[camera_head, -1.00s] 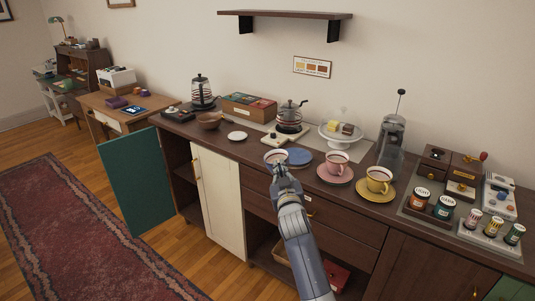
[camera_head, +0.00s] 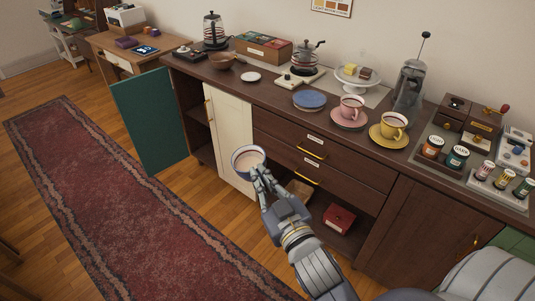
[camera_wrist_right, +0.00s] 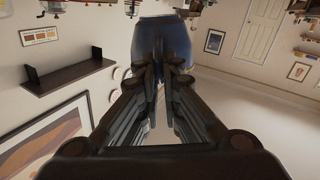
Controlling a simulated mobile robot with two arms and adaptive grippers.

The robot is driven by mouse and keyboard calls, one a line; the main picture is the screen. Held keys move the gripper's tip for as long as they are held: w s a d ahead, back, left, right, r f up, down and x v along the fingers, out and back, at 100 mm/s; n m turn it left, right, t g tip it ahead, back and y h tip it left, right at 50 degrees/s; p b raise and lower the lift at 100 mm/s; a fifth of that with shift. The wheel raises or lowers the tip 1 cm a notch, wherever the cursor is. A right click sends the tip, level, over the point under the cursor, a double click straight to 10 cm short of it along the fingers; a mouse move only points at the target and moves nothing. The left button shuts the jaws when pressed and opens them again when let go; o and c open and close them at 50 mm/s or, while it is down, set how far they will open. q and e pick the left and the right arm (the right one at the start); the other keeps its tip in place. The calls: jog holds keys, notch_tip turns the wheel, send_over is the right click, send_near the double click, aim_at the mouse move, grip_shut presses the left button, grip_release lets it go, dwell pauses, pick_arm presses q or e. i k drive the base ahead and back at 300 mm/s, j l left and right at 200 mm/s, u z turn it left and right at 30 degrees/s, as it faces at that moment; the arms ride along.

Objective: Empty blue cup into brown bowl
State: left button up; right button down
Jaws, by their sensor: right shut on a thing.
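My right gripper (camera_head: 258,176) is shut on the blue cup (camera_wrist_right: 162,42). In the head view, the cup's pale rim and tan inside (camera_head: 248,158) show, with its open mouth facing up. The cup is held in the air in front of the cabinet, clear of the counter. In the right wrist view, its dark blue side lies between the fingers (camera_wrist_right: 162,80). The brown bowl (camera_head: 222,61) stands on the counter toward the left end, apart from the cup. The blue saucer (camera_head: 309,100) is on the counter, bare. My left gripper is not in view.
A pink cup (camera_head: 351,107) and a yellow cup (camera_head: 394,126) stand on saucers to the right. A glass kettle (camera_head: 213,30) stands behind the bowl. The green cabinet door (camera_head: 150,120) is swung open.

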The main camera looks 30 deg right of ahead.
aim_at(223, 63)
jog(key=i+j+z, duration=0.3)
jog(key=i+j, duration=0.5)
jog(key=i, duration=0.4)
jog(key=i+j+z, duration=0.25)
jog(key=i+j, duration=0.85)
jog(key=i, duration=0.05)
